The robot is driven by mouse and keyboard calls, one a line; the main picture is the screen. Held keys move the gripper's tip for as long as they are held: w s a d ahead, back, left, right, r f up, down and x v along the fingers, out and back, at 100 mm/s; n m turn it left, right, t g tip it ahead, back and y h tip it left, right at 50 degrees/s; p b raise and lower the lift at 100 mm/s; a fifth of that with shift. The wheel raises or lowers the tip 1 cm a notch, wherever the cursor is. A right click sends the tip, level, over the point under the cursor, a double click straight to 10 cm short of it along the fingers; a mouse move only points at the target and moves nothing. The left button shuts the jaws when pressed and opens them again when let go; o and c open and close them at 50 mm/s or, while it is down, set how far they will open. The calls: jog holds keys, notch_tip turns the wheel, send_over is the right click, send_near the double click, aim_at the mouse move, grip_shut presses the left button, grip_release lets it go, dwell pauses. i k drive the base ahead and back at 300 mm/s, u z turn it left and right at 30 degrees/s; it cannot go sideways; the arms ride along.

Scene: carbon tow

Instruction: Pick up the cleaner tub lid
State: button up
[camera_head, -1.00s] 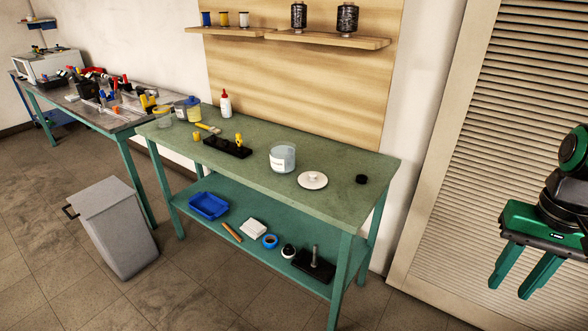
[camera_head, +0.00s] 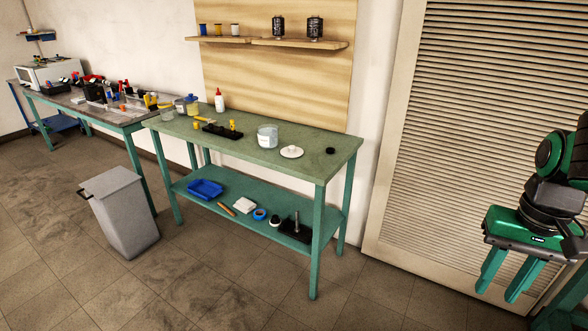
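A round white lid with a knob (camera_head: 291,152) lies flat on the green tabletop, toward its right end. A clear tub with a white label (camera_head: 267,137) stands just left of the lid, and its top looks open. My gripper (camera_head: 498,277) hangs at the far right of the view, well apart from the table and lid. Its two green fingers point down with a gap between them and nothing in it.
The green workbench (camera_head: 335,160) also carries a black cap (camera_head: 330,151), a black tray (camera_head: 221,131) and a white bottle with a red tip (camera_head: 219,100). A grey bin (camera_head: 122,212) stands at left. Floor in front is clear. A louvred door (camera_head: 450,130) is at right.

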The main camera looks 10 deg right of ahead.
aim_at(292, 152)
jog(key=u, duration=0.45)
jog(key=i, duration=2.05)
jog(key=z, duration=0.5)
